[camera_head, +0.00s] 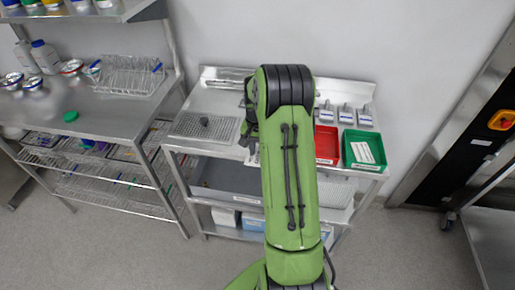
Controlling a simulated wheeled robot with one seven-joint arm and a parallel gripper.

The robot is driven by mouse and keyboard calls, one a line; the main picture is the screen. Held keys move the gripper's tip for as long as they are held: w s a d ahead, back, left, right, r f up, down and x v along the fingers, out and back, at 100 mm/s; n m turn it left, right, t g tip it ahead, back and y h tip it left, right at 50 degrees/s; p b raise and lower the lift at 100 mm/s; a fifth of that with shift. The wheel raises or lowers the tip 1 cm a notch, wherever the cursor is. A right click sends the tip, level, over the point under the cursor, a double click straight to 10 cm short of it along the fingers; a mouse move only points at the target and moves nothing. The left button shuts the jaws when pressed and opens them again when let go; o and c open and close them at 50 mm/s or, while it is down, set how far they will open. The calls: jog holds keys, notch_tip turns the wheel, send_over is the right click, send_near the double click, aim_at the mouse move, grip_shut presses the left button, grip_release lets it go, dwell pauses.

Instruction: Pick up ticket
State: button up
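No thing in view can be surely told as the ticket. Flat white strips (363,153) lie in the green tray (375,140) at the right of the steel table; they may be paper. My green arm reaches over the table's middle and covers part of its top. The end of my gripper (247,137) shows as a dark shape at the arm's left side, over the table. Its fingers are too small and too covered to tell whether they are open or shut, or hold anything.
A red tray (326,145) sits left of the green one, with labelled holders (346,114) behind. A perforated tray (203,127) with a small dark object lies at the left. A shelved bench (100,107) stands left, a dark machine (478,150) right. The floor (410,250) at front right is clear.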

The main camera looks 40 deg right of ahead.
aim_at(258, 154)
notch_tip(258, 154, up, 16)
jog(key=p, duration=0.2)
jog(key=shift+f+p, duration=0.15)
jog(key=shift+p, duration=0.25)
